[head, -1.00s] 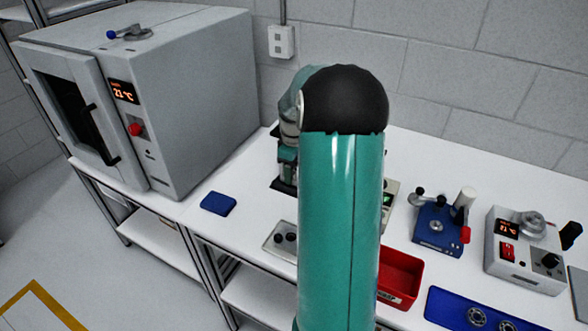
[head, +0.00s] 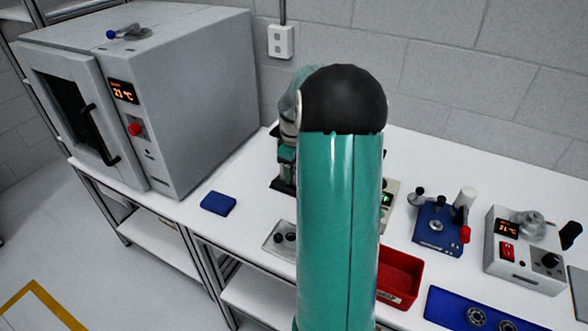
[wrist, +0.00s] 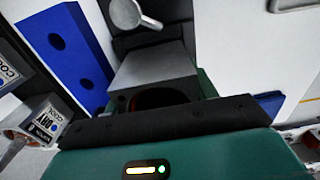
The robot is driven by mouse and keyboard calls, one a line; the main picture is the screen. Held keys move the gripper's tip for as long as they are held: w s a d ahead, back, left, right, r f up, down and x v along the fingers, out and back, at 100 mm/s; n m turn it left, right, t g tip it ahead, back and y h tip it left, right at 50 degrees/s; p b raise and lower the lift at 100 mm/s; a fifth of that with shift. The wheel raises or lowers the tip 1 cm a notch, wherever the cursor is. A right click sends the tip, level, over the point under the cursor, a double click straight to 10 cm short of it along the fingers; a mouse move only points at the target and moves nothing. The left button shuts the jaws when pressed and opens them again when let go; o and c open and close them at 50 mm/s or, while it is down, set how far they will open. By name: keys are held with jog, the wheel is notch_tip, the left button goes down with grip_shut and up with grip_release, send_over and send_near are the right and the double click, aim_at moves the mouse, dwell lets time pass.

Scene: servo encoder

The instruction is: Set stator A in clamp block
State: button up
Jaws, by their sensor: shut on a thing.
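My gripper (wrist: 165,122) fills the lower part of the wrist view, its green body and black front bar hiding its fingertips. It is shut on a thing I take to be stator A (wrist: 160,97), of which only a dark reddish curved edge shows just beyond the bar. A grey block, seemingly the clamp block (wrist: 155,66), stands directly behind that edge. Whether the stator is inside the block or in front of it I cannot tell. In the head view my own arm hides the gripper, the stator and the block.
Beside the block are a blue piece with holes (wrist: 62,45) and labelled boxes (wrist: 45,115). On the bench are a red bin (head: 398,278), a blue tray with rings (head: 445,305), a blue fixture (head: 437,232), a grey instrument (head: 523,255) and a blue pad (head: 218,203). An oven (head: 200,100) stands left.

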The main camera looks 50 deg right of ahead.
jog(key=shift+f, duration=0.2)
dwell(0.3)
jog(key=shift+r, duration=0.25)
dwell(0.5)
jog(key=o, duration=1.8)
jog(key=shift+f, duration=0.1)
jog(key=shift+r, duration=3.15)
